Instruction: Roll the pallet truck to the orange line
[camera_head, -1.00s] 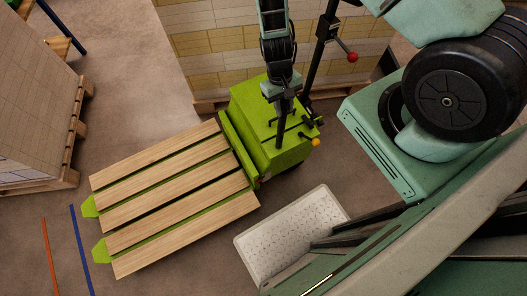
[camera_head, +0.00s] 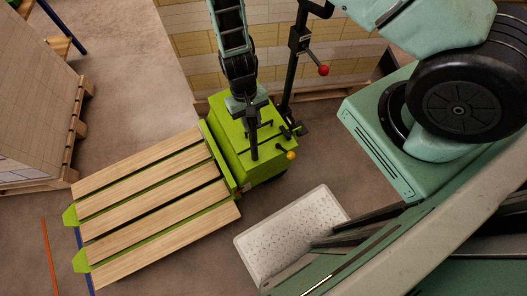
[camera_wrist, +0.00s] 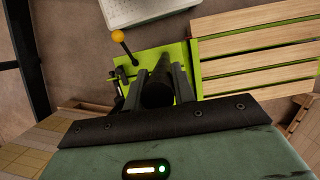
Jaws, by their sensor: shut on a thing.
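The green pallet truck (camera_head: 222,132) carries a wooden slatted pallet (camera_head: 150,190) on its forks. Its green fork tips point lower left and reach over the blue line. The orange line (camera_head: 49,258) lies on the floor further left, a short gap from the fork tips. My gripper (camera_head: 252,125) is over the truck's body, shut on a dark handle. In the wrist view a black round bar (camera_wrist: 158,88) stands between the fingers, with the green truck (camera_wrist: 207,84) behind it. The truck's yellow knob (camera_head: 291,155) and red knob (camera_head: 323,70) show at its right side.
A blue line (camera_head: 91,280) is partly covered by the forks. A stacked load on a pallet (camera_head: 40,186) stands at left, and a wall of cartons (camera_head: 190,45) stands behind the truck. A white textured slab (camera_head: 290,225) lies below right. Floor beyond the fork tips is clear.

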